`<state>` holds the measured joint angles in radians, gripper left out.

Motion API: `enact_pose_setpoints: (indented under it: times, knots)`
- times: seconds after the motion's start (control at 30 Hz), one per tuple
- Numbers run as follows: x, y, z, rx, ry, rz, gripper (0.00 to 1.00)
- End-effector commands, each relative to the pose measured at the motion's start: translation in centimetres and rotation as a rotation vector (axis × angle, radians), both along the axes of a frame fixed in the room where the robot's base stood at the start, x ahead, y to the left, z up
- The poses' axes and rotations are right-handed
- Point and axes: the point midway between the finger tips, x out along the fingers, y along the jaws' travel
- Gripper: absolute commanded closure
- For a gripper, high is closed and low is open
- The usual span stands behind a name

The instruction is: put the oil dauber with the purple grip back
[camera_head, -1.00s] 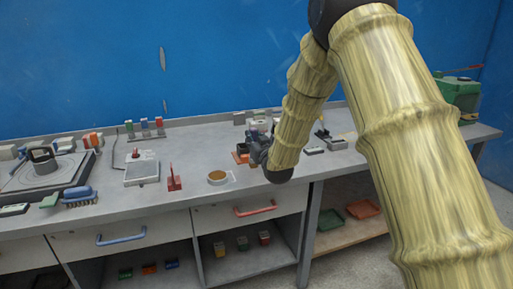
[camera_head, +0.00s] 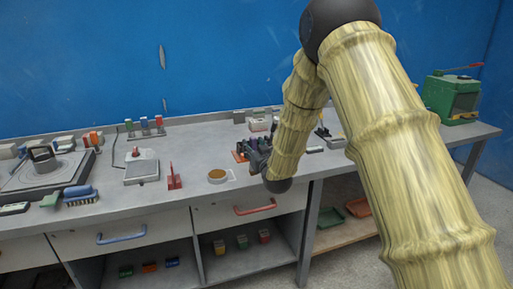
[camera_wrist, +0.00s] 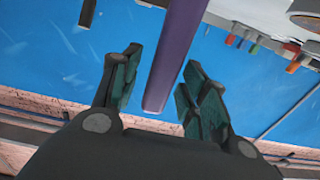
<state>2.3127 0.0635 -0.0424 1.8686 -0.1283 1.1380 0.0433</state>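The purple grip (camera_wrist: 180,50) of the oil dauber runs down from the top edge in the wrist view. Its lower end lies between my two fingers, with a visible gap on each side. The rest of the dauber is out of that view. My gripper (camera_wrist: 160,92) is open, its teal-padded fingers on either side of the purple bar. In the head view my gripper (camera_head: 252,152) is low over the right part of the bench, next to an orange-red piece (camera_head: 239,157). The dauber is too small and hidden to make out there.
A round cup with brown content (camera_head: 217,175) and a red upright tool (camera_head: 174,178) stand left of my gripper. A white box (camera_head: 258,125) is behind it. A blue brush (camera_head: 80,194) lies at left. A green machine (camera_head: 452,95) stands far right.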

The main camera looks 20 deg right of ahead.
Motion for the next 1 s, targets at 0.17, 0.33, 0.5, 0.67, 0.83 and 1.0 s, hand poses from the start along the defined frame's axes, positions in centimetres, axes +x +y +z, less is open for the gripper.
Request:
enact_pose_setpoints:
  times: [0.17, 0.33, 0.5, 0.67, 0.83, 1.0]
  knots:
    - [0.0, 0.0, 0.2, 0.000, 0.000, 0.000, 0.56]
    - [-1.1, -0.1, 0.2, 0.000, 0.000, 0.000, 0.56]
    - [-4.0, -0.2, 0.1, 0.000, 0.002, 0.000, 0.56]
    - [-7.1, -0.3, 0.1, 0.000, 0.001, -0.001, 0.56]
    - [-9.8, -0.5, 0.1, 0.000, 0.000, -0.001, 0.56]
    - [-11.4, -0.5, 0.1, 0.000, 0.000, 0.000, 0.56]
